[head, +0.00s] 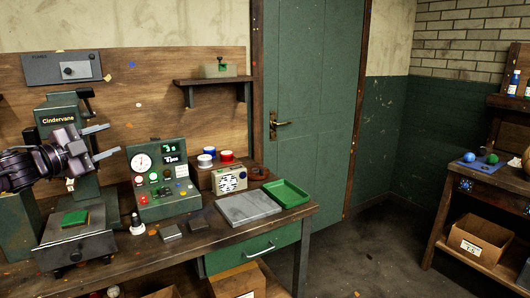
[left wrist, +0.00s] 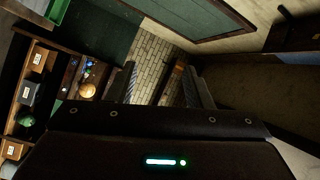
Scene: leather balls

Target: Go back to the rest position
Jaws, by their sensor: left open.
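My left gripper (head: 112,140) is raised above the left part of the workbench, in front of the green Cindervane machine (head: 62,118). Its two fingers point right and are spread apart, with nothing between them. In the left wrist view, the fingers (left wrist: 158,75) also stand apart and empty, with the brick wall behind them. A green block (head: 75,218) lies on the machine's grey bed, below the gripper and clear of it. My right gripper does not show in either view.
The workbench holds a control box (head: 160,178) with a dial, a radio (head: 230,180), a grey plate (head: 249,207) and a green tray (head: 286,193). A side table at right carries a blue ball (head: 469,157) and a green ball (head: 492,159). Open floor lies between.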

